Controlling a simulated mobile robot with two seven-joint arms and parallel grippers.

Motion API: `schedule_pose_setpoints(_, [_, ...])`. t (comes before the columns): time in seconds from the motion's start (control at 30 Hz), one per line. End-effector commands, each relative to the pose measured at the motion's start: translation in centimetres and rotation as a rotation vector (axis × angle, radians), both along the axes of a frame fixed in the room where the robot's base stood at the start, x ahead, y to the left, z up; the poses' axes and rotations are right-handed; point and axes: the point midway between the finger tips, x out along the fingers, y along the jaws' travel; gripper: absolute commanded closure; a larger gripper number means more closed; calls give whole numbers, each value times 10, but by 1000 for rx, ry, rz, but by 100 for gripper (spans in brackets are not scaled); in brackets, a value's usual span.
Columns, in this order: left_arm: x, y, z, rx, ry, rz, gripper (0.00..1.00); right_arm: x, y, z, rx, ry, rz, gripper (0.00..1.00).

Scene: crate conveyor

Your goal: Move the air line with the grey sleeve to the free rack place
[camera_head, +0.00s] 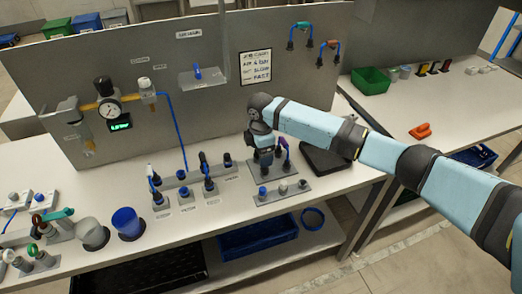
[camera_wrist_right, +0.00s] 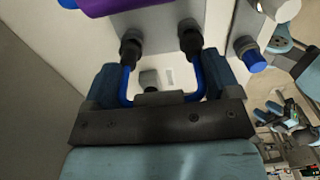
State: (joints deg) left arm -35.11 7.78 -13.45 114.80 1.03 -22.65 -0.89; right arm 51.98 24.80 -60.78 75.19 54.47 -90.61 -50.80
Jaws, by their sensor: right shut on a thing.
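My right gripper (camera_head: 264,160) is low over the bench at a grey fitting plate (camera_head: 268,170). In the right wrist view the gripper (camera_wrist_right: 158,85) is shut on a U-shaped blue air line (camera_wrist_right: 194,70) with a grey sleeve (camera_wrist_right: 162,98). The line's two black end connectors (camera_wrist_right: 130,46) point away from the palm, at a grey strip; I cannot tell whether they are seated. A line with a purple sleeve (camera_head: 283,143) stands just right of the gripper; its sleeve also shows in the wrist view (camera_wrist_right: 120,6). My left gripper is out of view.
Two air lines with coloured sleeves (camera_head: 300,27) (camera_head: 329,44) hang on the back panel. A plate with blue-capped fittings (camera_head: 283,193) lies in front of the gripper. Several valve fittings (camera_head: 187,196) stand to the left. A dark tray (camera_head: 325,160) lies right, under my forearm.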

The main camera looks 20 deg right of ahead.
Motion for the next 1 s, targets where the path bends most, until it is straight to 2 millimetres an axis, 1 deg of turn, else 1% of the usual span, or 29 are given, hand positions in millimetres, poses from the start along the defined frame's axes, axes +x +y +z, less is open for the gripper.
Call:
schedule_pose_setpoints(0.37, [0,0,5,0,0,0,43,0,0,-7,0,0,-1,39])
schedule_pose_setpoints(0.73, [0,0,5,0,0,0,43,0,0,-8,0,0,0,39])
schedule_pose_setpoints(0.77, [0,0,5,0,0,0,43,0,0,-7,0,0,0,13])
schedule_pose_setpoints(0.8, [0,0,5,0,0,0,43,0,0,-7,0,0,0,4])
schedule_pose_setpoints(0.83, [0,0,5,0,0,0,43,0,0,-7,0,0,0,0])
schedule_pose_setpoints(1.0, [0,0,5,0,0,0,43,0,0,-8,0,0,0,0])
